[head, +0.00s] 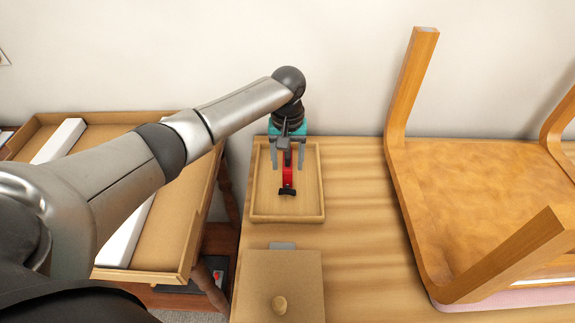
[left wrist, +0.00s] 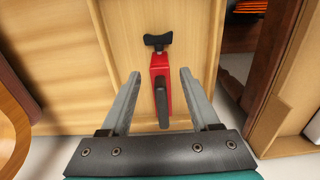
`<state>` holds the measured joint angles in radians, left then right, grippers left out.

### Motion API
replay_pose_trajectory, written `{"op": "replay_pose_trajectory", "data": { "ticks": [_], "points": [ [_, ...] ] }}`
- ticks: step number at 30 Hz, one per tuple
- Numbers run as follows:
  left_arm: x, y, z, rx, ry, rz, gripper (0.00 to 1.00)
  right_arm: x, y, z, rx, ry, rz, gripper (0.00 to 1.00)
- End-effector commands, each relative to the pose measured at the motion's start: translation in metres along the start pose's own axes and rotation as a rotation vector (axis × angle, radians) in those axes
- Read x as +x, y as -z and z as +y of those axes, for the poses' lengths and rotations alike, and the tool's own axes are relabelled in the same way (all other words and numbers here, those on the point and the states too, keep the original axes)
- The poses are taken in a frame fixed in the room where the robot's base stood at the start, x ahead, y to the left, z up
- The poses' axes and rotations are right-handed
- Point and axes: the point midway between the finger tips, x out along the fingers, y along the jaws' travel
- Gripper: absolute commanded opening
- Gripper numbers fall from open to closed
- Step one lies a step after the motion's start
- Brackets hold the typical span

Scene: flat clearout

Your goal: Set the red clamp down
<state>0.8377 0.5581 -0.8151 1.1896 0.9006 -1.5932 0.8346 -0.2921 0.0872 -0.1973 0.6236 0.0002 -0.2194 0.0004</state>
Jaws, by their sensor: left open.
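The red clamp (head: 288,178) lies in a shallow wooden tray (head: 313,211) on the table, with its black handle toward the tray's near side. In the left wrist view the clamp (left wrist: 160,71) shows between the fingers, with a clear gap on each side. My left gripper (head: 287,168) is over the tray, open, with its two fingers on either side of the clamp. It also shows in the left wrist view (left wrist: 157,75). In the head view the gripper hides the clamp's far end. My right gripper is not in view.
An upturned wooden chair (head: 480,190) takes up the table's right side. A large cardboard tray (head: 178,222) with white boards is at left. Bare tabletop (head: 357,220) lies between tray and chair.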

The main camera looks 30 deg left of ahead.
Motion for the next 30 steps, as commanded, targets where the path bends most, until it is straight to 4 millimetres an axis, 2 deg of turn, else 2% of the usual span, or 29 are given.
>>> {"op": "replay_pose_trajectory", "data": {
  "ticks": [1, 6, 12, 17, 30],
  "points": [
    [-0.017, 0.001, 0.0, 0.0, -0.001, 0.003, 0.62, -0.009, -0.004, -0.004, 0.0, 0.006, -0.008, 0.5],
    [-0.054, 0.001, 0.0, 0.0, -0.002, 0.004, 0.62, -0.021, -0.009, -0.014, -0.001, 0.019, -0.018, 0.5],
    [-0.082, 0.001, 0.0, -0.001, -0.001, 0.001, 0.62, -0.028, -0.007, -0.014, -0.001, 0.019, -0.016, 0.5],
    [-0.09, 0.001, 0.0, -0.001, -0.001, 0.001, 0.62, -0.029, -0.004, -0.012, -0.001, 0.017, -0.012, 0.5],
    [-0.09, 0.0, 0.0, 0.0, -0.001, 0.001, 0.62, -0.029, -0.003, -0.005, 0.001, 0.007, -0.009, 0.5]
  ]
}}
